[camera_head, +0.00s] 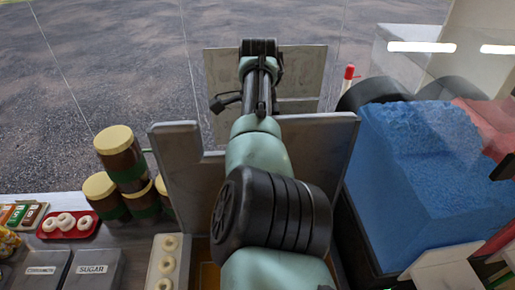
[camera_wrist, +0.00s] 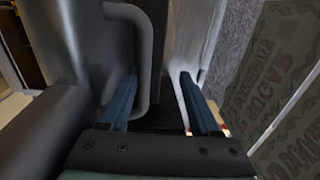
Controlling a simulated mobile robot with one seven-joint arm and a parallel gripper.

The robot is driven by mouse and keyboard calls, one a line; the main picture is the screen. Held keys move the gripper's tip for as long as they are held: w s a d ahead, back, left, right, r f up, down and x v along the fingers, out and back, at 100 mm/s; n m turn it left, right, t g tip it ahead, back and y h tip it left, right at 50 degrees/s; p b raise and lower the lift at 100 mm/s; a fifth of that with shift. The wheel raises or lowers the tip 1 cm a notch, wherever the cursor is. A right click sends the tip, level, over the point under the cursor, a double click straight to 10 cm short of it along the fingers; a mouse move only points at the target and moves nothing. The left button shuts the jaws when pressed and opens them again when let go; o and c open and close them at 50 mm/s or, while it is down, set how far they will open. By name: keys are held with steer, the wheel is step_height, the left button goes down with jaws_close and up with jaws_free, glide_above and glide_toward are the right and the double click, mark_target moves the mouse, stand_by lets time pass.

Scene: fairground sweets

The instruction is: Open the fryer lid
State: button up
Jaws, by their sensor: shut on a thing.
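The grey metal fryer (camera_head: 320,135) stands in the middle of the head view, with my arm reaching across it. A curved grey handle bar (camera_wrist: 147,45) shows in the wrist view, running between the two blue fingers of my gripper (camera_wrist: 158,82). My gripper is shut on this handle; the exact contact is dark and hard to see. In the head view its fingertips are hidden at the far end of my arm. My arm hides much of the fryer.
Left of the fryer are stacked jars (camera_head: 120,155), a red tray (camera_head: 50,230) of doughnuts and the sugar bin (camera_head: 93,272). A blue block-like mass (camera_head: 415,165) stands close on the right. A lettered board (camera_wrist: 275,95) is at right in the wrist view.

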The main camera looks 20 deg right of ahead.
steer(key=shift+w+d+r, duration=0.1)
steer(key=shift+w+r, duration=0.1)
steer(key=shift+r, duration=0.15)
step_height(320, 180, up, 12)
steer(key=s, duration=0.1)
steer(key=shift+a+b, duration=0.2)
steer(key=shift+b, duration=0.15)
steer(key=shift+s+r, duration=0.1)
steer(key=shift+r, duration=0.1)
